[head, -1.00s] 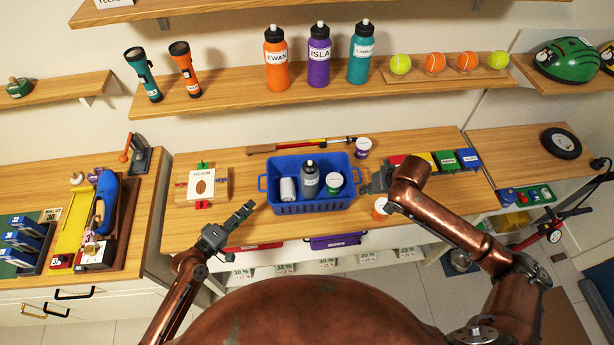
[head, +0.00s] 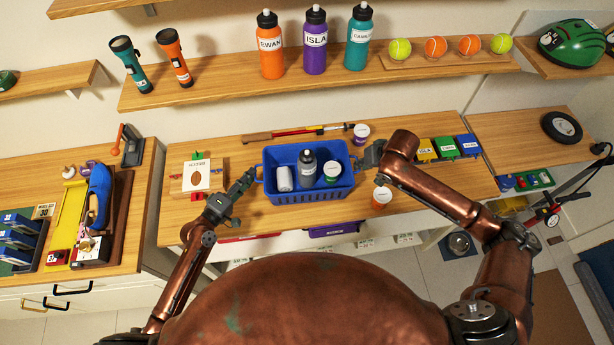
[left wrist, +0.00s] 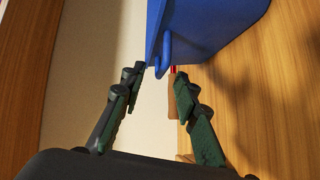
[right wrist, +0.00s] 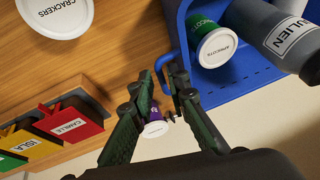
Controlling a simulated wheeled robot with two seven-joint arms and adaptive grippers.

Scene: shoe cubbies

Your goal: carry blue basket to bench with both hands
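The blue basket (head: 316,197) stands upright on the wooden counter (head: 228,152), holding a dark grey bottle (head: 307,170), a white cylinder (head: 284,179) and a green-labelled jar (head: 333,173). My left gripper (head: 249,179) is open at the basket's left end. In the left wrist view, the basket's left handle (left wrist: 164,52) lies just beyond and between the spread fingertips (left wrist: 153,78). My right gripper (head: 366,158) is open at the basket's right end. In the right wrist view, its fingertips (right wrist: 162,88) are spread around or close beside the right handle (right wrist: 165,66); contact is unclear.
A white-lidded jar (head: 381,197) stands right of the basket, close to my right arm. A card stand (head: 196,178) is at left. A shelf (head: 220,92) with bottles hangs above.

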